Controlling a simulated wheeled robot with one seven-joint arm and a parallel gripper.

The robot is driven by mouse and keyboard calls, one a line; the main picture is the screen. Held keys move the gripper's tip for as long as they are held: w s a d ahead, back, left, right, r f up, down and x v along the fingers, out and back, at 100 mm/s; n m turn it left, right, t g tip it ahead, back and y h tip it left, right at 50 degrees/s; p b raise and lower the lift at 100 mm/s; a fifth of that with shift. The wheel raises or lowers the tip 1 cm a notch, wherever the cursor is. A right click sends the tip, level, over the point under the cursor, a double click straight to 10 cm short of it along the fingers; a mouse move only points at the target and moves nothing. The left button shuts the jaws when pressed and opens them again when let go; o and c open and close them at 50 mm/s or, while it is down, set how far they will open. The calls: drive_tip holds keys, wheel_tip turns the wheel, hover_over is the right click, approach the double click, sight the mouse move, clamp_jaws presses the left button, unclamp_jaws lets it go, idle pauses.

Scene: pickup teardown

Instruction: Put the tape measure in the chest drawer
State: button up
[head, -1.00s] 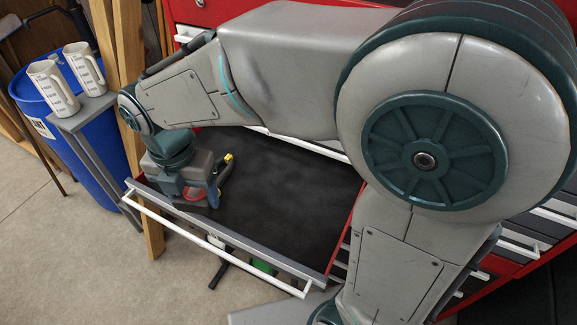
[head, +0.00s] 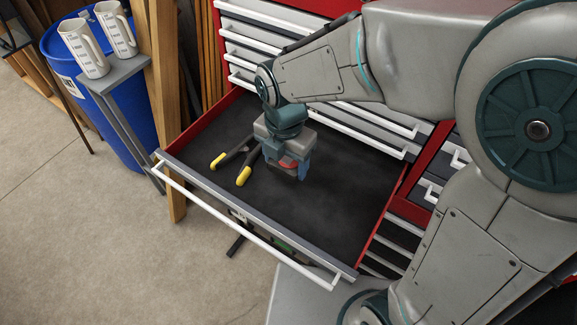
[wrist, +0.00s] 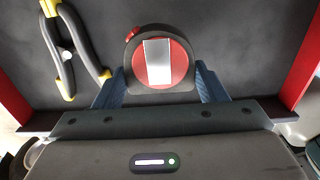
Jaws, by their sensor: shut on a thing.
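The tape measure (wrist: 160,62), black with a red face and a pale label, sits between the two blue fingers of my gripper (wrist: 160,82) in the wrist view. In the head view a bit of its red (head: 288,163) shows at my gripper (head: 290,172); the rest is hidden. My gripper is shut on it and points down inside the open chest drawer (head: 330,215). The drawer has a dark lining and red sides. I cannot tell whether the tape measure touches the drawer floor.
A black spring clamp with yellow tips (head: 240,165) lies in the drawer left of my gripper; it also shows in the wrist view (wrist: 72,45). Drawer floor is clear to the right. Wooden planks (head: 163,90), a small stand with two jugs and a blue bin (head: 125,115) stand at left.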

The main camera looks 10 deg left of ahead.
sight(286, 172)
drive_tip(key=shift+f, duration=2.15)
drive_tip(key=shift+f, duration=0.25)
drive_tip(key=o, duration=1.2)
drive_tip(key=shift+r, duration=0.1)
drive_tip(key=shift+r, duration=0.1)
